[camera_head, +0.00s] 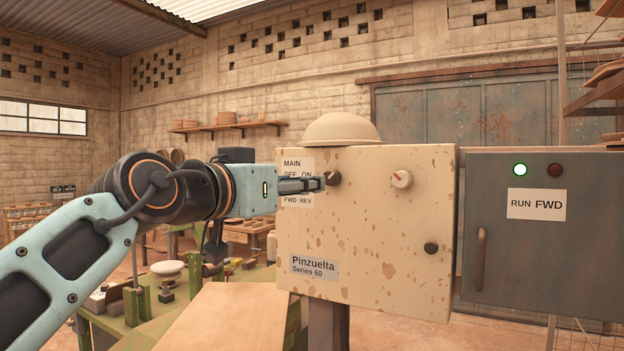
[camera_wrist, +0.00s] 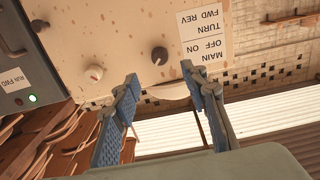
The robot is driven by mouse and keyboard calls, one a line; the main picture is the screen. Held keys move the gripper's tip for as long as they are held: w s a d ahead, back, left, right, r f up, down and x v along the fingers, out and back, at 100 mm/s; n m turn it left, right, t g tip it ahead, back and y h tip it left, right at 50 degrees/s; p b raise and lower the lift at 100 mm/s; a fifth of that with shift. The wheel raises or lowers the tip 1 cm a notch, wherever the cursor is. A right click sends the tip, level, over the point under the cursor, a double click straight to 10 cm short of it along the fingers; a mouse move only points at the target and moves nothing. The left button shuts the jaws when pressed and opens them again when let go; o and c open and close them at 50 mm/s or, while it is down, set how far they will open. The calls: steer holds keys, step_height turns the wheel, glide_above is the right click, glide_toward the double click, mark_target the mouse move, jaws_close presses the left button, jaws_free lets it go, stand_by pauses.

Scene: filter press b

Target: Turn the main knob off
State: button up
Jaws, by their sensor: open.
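A cream, rust-spotted control box (camera_head: 365,235) stands in front of me. A label reading MAIN, OFF ON and FWD REV (camera_head: 297,164) is on its upper left, partly hidden by my gripper. Beside it is a dark round knob (camera_head: 333,178), which also shows in the wrist view (camera_wrist: 159,56). A pale knob with a red mark (camera_head: 402,180) sits to its right. My gripper (camera_head: 320,184) is level with the dark knob. In the wrist view my gripper (camera_wrist: 160,74) is open and empty, and the dark knob appears between and beyond the fingertips. Contact cannot be told.
A grey cabinet (camera_head: 550,265) on the right has a lit green lamp (camera_head: 520,169), an unlit red lamp (camera_head: 555,170) and a RUN FWD label. Another dark knob (camera_head: 431,248) is lower on the box. A dome-shaped hat (camera_head: 340,130) rests on top. A cluttered green bench stands behind left.

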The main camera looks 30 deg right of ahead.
mark_target(328, 179)
steer(key=p+x, duration=0.1)
steer(key=x, duration=0.9)
steer(key=shift+w+d+r+p, duration=0.1)
steer(key=shift+d+r+p, duration=0.05)
steer(key=shift+d+p, duration=0.25)
steer(key=shift+a, duration=0.1)
jaws_close()
